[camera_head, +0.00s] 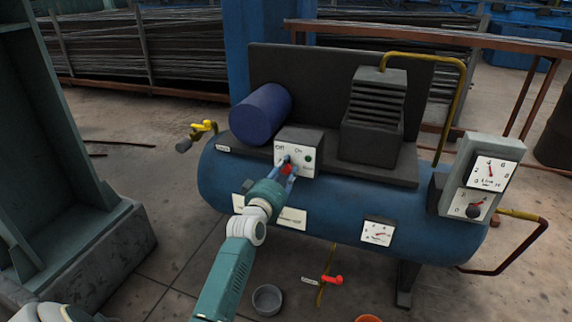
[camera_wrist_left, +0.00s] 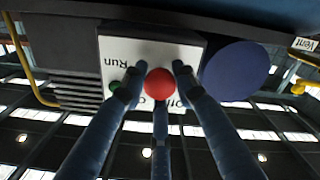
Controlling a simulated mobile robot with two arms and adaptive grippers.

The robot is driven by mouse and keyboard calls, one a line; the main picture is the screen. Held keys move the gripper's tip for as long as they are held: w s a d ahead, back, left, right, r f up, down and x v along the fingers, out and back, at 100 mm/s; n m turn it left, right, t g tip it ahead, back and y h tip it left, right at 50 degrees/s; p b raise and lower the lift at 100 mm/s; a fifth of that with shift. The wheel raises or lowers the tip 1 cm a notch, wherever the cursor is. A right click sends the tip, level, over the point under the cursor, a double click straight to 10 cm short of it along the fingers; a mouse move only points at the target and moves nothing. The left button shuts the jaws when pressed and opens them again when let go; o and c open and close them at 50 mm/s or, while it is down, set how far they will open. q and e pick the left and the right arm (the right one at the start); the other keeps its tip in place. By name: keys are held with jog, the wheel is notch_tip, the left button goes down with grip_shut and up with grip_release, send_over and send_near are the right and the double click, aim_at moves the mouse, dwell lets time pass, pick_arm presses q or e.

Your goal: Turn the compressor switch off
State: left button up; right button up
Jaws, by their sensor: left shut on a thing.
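The compressor (camera_head: 330,215) is a blue horizontal tank with machinery on top. Its grey switch box (camera_head: 313,138) has a white panel marked Off at left and On to the right, with a green lamp. The switch's red round knob (camera_head: 287,170) is at the panel's lower part. My left gripper (camera_head: 288,163) is at the panel, its fingers around the knob. In the left wrist view, upside down, the red knob (camera_wrist_left: 160,84) lies between the fingertips of my left gripper (camera_wrist_left: 159,75), which partly hide the On and Off labels. The lever's exact setting is hidden.
A blue motor cylinder (camera_head: 261,113) and a dark finned block (camera_head: 373,107) stand on top. A gauge box (camera_head: 481,177) is at the right end, a yellow valve (camera_head: 201,127) at the left. A red-handled drain valve (camera_head: 331,280) and a grey bowl (camera_head: 267,299) are low in front.

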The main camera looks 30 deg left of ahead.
pick_arm(q)
jog(key=shift+a+r+n+p, duration=0.3)
jog(key=shift+r+n+p, duration=0.25)
jog(key=shift+r+n, duration=0.15)
jog(key=shift+n+p, duration=0.35)
jog(key=shift+n, duration=0.15)
jog(key=n+p, duration=0.1)
jog(key=n, duration=0.1)
jog(key=n+p, duration=0.1)
jog(key=n, duration=0.2)
jog(key=shift+a+f, duration=0.1)
jog(key=shift+f, duration=0.1)
jog(key=shift+f+n, duration=0.15)
jog(key=shift+n, duration=1.35)
pick_arm(e)
jog(key=s+x, duration=0.1)
jog(key=x, duration=0.8)
jog(key=shift+a, duration=0.15)
jog(key=shift+s+f, duration=0.1)
jog(key=shift+f, duration=0.15)
pick_arm(q)
jog(key=shift+f, duration=0.1)
jog(key=o, duration=1.1)
jog(key=shift+s+a, duration=0.1)
jog(key=shift+f, duration=0.2)
pick_arm(e)
jog(key=shift+a, duration=0.15)
